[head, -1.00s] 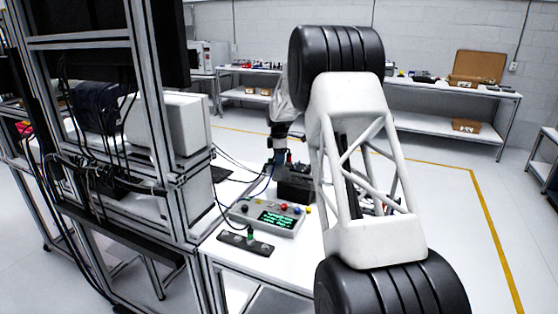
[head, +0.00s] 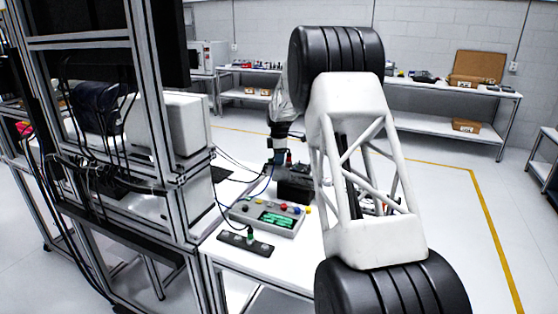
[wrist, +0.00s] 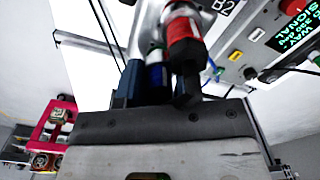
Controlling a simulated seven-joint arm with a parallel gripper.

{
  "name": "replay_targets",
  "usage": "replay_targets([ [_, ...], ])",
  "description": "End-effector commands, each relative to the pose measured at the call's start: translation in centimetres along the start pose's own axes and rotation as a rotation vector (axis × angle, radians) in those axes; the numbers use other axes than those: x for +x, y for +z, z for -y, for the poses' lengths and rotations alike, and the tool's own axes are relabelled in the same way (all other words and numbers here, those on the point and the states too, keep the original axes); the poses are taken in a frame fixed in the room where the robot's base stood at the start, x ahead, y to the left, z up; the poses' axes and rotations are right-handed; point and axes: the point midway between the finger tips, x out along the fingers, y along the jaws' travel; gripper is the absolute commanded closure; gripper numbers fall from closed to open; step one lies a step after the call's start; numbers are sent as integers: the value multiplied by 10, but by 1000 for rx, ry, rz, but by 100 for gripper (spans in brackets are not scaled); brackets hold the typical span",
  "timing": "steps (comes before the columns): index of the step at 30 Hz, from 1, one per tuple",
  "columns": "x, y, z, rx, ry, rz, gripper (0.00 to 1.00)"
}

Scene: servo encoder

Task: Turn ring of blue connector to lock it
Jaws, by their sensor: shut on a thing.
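The blue connector (wrist: 155,72) stands between my two fingers in the wrist view, with a white or silvery band near its top. My gripper (wrist: 158,88) is shut on it; the left finger shows dark blue and the right one black. A red connector (wrist: 185,42) stands in front and hides part of the blue one and the right finger. The exact contact at the ring is hard to see. In the head view my gripper (head: 277,157) is small, low over the table beside a dark box (head: 295,187), and the blue connector cannot be made out there.
A grey control panel (head: 268,218) with coloured buttons and a green-lit display sits on the white table (head: 240,274). A black strip (head: 245,245) with a green plug lies in front. Thin cables run from the rack (head: 170,150) to the table.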

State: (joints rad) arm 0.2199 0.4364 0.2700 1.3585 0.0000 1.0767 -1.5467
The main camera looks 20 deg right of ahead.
Motion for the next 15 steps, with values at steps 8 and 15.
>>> replay_targets([
  [8, 0, 0, 0, 39, 0, 0, 85],
  [15, 0, 0, 0, 206, 0, 0, 85],
])
